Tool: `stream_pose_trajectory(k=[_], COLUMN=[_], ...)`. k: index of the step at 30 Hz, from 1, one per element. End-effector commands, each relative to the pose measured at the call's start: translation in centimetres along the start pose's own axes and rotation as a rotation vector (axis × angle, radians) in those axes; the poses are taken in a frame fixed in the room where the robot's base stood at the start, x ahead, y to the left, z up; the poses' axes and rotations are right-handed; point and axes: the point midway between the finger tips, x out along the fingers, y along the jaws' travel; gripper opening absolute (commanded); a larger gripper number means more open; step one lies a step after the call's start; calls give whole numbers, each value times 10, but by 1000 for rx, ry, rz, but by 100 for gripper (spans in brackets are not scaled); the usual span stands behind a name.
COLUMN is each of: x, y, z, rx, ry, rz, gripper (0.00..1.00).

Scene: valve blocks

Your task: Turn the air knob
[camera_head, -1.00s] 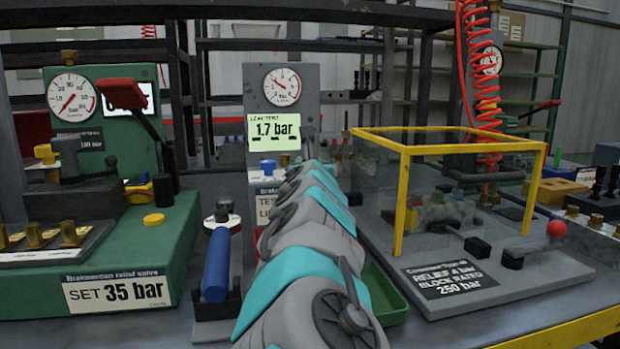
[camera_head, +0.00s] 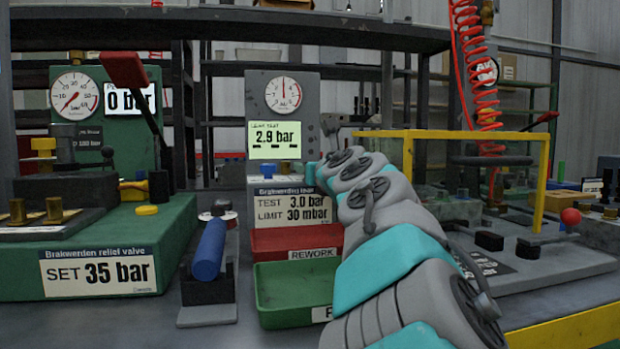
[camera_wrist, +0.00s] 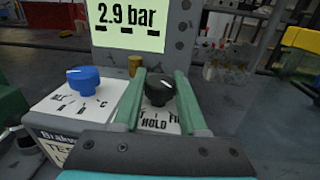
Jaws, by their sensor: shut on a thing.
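The air knob, a black knob (camera_wrist: 158,90) on a white plate with HOLD and a partly hidden FI... label, shows in the wrist view. My gripper (camera_wrist: 160,76) is shut on it, one green finger on each side. In the head view my arm hides the knob and my fingers. A blue knob (camera_wrist: 84,79) with A, B, C marks stands to its left; it also shows in the head view (camera_head: 283,166). The green display (camera_wrist: 128,22) above reads 2.9 bar. The round gauge (camera_head: 284,92) has its needle pointing about straight up.
A red REWORK tray (camera_head: 275,243) and a green tray (camera_head: 275,290) lie in front of the tester. A blue-handled tool (camera_head: 210,250) stands to their left. A yellow-framed clear guard (camera_head: 480,135) is right of my arm. The green relief-valve bench (camera_head: 180,225) is at left.

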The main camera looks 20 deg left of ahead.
Motion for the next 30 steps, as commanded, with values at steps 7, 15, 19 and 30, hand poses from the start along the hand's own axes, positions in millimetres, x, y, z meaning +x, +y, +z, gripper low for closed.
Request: stream_pose_trajectory(k=[7, 15, 19, 30], x=[0, 0, 0, 0], y=[1, 1, 1, 0], z=[-1, 0, 0, 0], rx=[0, 0, 0, 0], ry=[1, 1, 1, 0], rz=[29, 31, 30, 29], gripper=[0, 0, 45, 70])
